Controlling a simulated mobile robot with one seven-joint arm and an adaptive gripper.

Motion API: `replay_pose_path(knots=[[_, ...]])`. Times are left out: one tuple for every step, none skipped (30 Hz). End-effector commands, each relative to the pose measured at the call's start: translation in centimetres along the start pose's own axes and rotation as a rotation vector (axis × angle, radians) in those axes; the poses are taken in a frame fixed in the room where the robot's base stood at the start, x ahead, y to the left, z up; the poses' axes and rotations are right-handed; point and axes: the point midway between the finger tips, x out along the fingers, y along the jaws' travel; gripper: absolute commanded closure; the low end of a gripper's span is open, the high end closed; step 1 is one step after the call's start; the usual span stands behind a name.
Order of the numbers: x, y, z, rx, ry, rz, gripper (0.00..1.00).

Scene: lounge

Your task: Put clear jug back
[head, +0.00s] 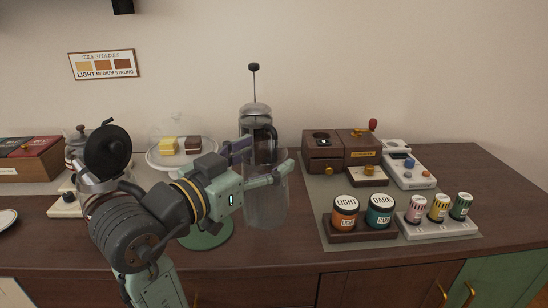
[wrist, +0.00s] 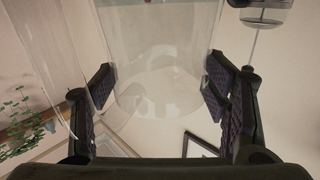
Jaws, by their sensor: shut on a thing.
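The clear jug (head: 266,200) is upright above or on the counter, right of my wrist in the head view. My gripper (head: 267,160) is shut around its upper part, one finger on each side. In the wrist view, the clear jug's glass (wrist: 160,45) fills the space between the dark pads of my gripper (wrist: 160,88). I cannot tell whether the jug's base touches the counter. A green round mat (head: 207,238) lies on the counter to the jug's left, partly hidden by my arm.
A French press (head: 256,116) stands behind the jug. A stand with cake pieces (head: 158,160) is behind my arm. On the right, a grey mat (head: 318,178) holds LIGHT (head: 345,215) and DARK (head: 380,212) jars, small tins and boxes. The counter's far right (head: 480,190) is clear.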

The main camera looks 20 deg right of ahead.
Motion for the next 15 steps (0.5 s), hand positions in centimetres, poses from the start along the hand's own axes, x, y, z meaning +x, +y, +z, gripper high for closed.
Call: replay_pose_path(knots=[[1.3,-0.5,-0.1,-0.005,-0.001,0.003,0.93],[2.1,-0.8,0.0,-0.004,-0.001,0.003,0.93],[3.0,-1.3,0.0,-0.004,0.0,0.003,0.93],[3.7,-1.6,0.1,-0.005,0.0,0.002,0.93],[4.4,-1.9,0.2,-0.004,-0.001,0.003,0.93],[5.2,-2.3,0.2,-0.004,0.0,0.002,0.93],[5.8,-2.6,0.3,-0.003,0.0,0.002,0.93],[6.4,-2.8,0.4,-0.002,0.0,0.002,0.93],[7.0,-3.1,0.4,-0.001,0.001,0.0,0.93],[7.4,-3.4,0.5,-0.001,0.002,0.0,0.93],[7.8,-3.5,0.5,-0.001,0.001,0.0,0.93],[8.1,-3.7,0.6,0.0,0.002,-0.001,0.93],[8.4,-3.8,0.7,0.001,0.002,-0.001,0.93],[8.5,-3.8,0.7,0.001,0.002,-0.002,0.93],[8.6,-3.9,0.8,0.001,0.002,-0.002,0.93]])
